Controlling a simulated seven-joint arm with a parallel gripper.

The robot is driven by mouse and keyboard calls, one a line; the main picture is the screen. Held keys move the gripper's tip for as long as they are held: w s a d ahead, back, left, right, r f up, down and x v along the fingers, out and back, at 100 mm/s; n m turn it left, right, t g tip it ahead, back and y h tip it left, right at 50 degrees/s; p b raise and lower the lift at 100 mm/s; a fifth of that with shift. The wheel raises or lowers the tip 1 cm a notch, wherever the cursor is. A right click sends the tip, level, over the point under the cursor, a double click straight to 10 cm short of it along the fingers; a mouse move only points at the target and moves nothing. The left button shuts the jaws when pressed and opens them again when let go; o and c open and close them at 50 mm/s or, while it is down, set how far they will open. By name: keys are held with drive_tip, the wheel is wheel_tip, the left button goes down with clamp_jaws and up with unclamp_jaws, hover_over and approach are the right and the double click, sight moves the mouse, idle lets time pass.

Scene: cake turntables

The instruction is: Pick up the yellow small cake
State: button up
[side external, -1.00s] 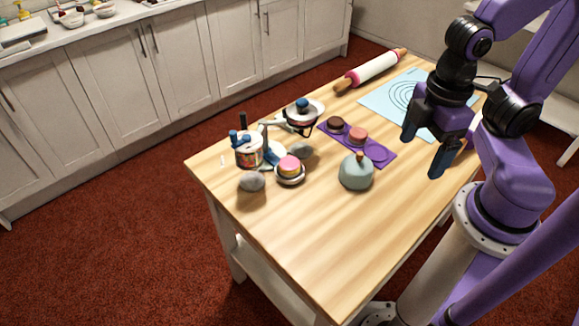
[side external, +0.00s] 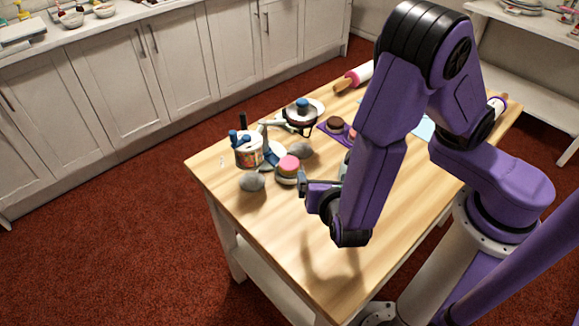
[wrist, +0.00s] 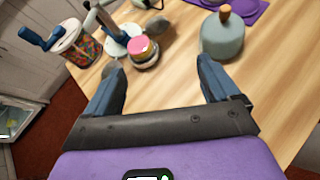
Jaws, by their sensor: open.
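The small cake (side external: 288,169) has yellow sides and a pink top and sits on a small round stand near the left part of the table. In the wrist view the cake (wrist: 144,54) shows upright ahead of the fingers, left of centre. My gripper (wrist: 161,68) is open with nothing between its fingers. In the side view my gripper (side external: 304,185) is low over the table, just right of the cake and apart from it in the wrist view. My arm hides part of the gripper in the side view.
A jar with blue handles (side external: 247,152) stands left of the cake. Grey stone-like lumps (side external: 252,182) lie beside it. A grey-green dome with a wooden knob (wrist: 222,40) stands to the right. The front table is clear.

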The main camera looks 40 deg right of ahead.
drive_tip(key=a+f+n+t+y, duration=0.1)
drive_tip(key=a+f+n+t, duration=0.1)
drive_tip(key=a+f+n, duration=0.15)
approach(290, 164)
drive_tip(key=w+f, duration=0.1)
drive_tip(key=w+d, duration=0.1)
drive_tip(key=w, duration=0.1)
drive_tip(key=shift+w+d+f+y, duration=0.1)
drive_tip(key=shift+d+f+y, duration=0.05)
drive_tip(key=shift+f+y, duration=0.2)
drive_tip(key=shift+d+x, duration=0.15)
drive_tip(key=shift+x, duration=1.2)
drive_tip(key=shift+d+x, duration=0.2)
drive_tip(key=shift+x, duration=1.15)
drive_tip(key=c, duration=1.2)
drive_tip(key=shift+r, duration=0.15)
